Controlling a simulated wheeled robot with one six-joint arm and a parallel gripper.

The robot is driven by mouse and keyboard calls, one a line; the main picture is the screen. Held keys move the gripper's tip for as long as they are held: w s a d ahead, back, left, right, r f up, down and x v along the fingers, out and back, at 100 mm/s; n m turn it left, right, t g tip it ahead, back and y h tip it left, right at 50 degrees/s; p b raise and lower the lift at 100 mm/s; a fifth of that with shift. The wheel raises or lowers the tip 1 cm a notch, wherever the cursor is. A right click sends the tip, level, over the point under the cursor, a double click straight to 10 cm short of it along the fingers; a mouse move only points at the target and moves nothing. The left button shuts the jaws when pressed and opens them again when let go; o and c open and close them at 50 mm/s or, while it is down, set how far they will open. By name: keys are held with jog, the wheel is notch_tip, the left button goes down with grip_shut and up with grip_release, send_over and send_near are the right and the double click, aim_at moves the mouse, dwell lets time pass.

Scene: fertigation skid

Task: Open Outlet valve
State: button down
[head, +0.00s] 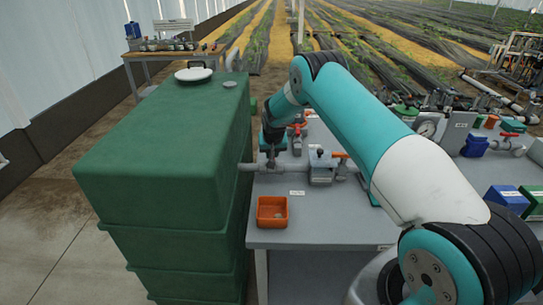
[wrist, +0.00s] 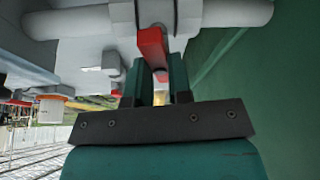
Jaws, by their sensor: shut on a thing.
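A grey pipe (head: 246,167) comes out of the green tank (head: 160,150) and runs to the right over the grey bench. A valve (head: 270,161) sits on this pipe close to the tank, below my gripper (head: 270,143). The wrist view shows the grey valve body (wrist: 157,14) on the pipe (wrist: 70,22) and its red lever (wrist: 152,46). The lever points across the pipe in that picture. My gripper (wrist: 163,75) is shut on the red lever, which lies between its two dark green fingers. In the head view my wrist hides the lever.
An orange tray (head: 272,212) stands on the bench front. A grey fitting (head: 321,168) and a red-handled valve (head: 340,157) are to the right on the pipe. Another red-handled valve (head: 297,135) is behind. The tank wall is close on the left.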

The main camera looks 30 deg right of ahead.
jog(key=n+b, duration=0.2)
jog(key=n+y+b, duration=0.1)
jog(key=n+b, duration=0.1)
jog(key=shift+d+f+y, duration=0.2)
jog(key=shift+y, duration=0.1)
jog(key=n+y+b, duration=0.1)
jog(key=n+b, duration=0.2)
jog(key=n, duration=0.2)
jog(key=shift+d+y+b, duration=0.15)
jog(key=shift+y+b, duration=0.25)
jog(key=n+y+b, duration=0.1)
jog(key=n, duration=0.2)
jog(key=shift+d+r+n+g+b, duration=0.1)
jog(key=shift+n+g+b, duration=0.2)
jog(key=shift+b, duration=0.05)
jog(key=shift+w+r+n+g+y, duration=0.15)
jog(key=shift+n+g+y, duration=0.4)
jog(key=shift+n, duration=1.35)
jog(key=c, duration=1)
grip_release()
jog(key=shift+c, duration=0.2)
